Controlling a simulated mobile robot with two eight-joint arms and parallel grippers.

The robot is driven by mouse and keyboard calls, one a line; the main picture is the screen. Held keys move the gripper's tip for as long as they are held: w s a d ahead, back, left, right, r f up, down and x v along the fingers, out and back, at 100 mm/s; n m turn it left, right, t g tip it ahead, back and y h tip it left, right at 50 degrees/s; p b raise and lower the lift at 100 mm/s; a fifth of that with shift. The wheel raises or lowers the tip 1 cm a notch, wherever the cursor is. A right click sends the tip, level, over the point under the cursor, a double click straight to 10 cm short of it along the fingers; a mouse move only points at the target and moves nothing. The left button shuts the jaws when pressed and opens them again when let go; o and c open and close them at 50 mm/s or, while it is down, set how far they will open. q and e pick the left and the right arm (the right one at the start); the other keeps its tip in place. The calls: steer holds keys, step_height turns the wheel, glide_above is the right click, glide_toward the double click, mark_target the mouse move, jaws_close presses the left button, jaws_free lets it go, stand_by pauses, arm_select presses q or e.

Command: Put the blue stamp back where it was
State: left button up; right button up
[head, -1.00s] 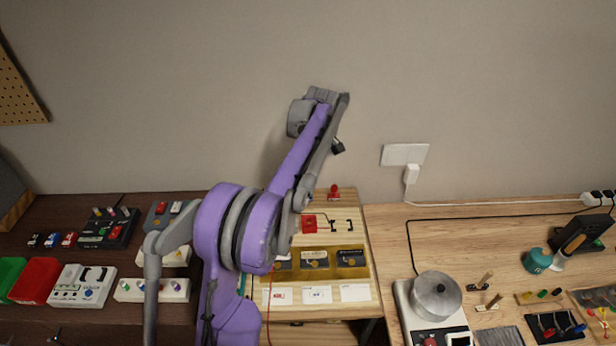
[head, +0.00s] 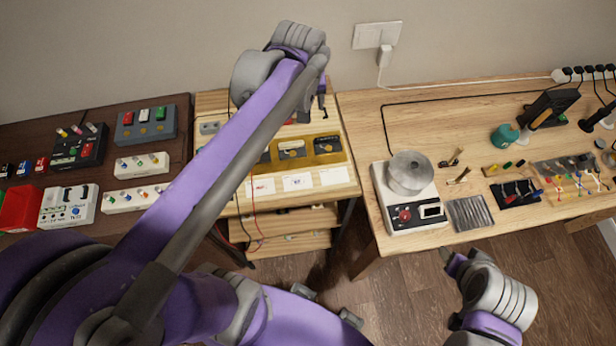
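I cannot make out a blue stamp in the head view; my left arm covers part of the wooden stand (head: 345,190). The stand's yellow tray (head: 328,158) holds dark ink pads, and white cards (head: 298,182) lie in front of it. My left gripper (head: 322,102) hangs over the back of the stand, small and dark; whether it is open or holds anything cannot be told. My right gripper (head: 449,259) is low in front of the right table, with its fingers too small to read.
A hotplate with a metal pot (head: 410,172) stands on the right table (head: 440,110), with small tools and a black holder (head: 548,108) further right. Pedals and small boxes (head: 147,122) crowd the dark left table. A gap separates the stand from the right table.

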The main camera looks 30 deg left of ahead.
arm_select(q)
steer(key=s+d+f+m+t, duration=0.1)
steer(key=s+d+f+m, duration=0.2)
steer(key=s, duration=0.3)
steer(key=s+d+f+m+t+h, duration=0.1)
steer(key=s+d+f+m, duration=0.3)
steer(key=s, duration=0.3)
steer(key=shift+s+d+f, duration=0.2)
steer(key=shift+d+f, duration=0.25)
steer(key=shift+d, duration=0.05)
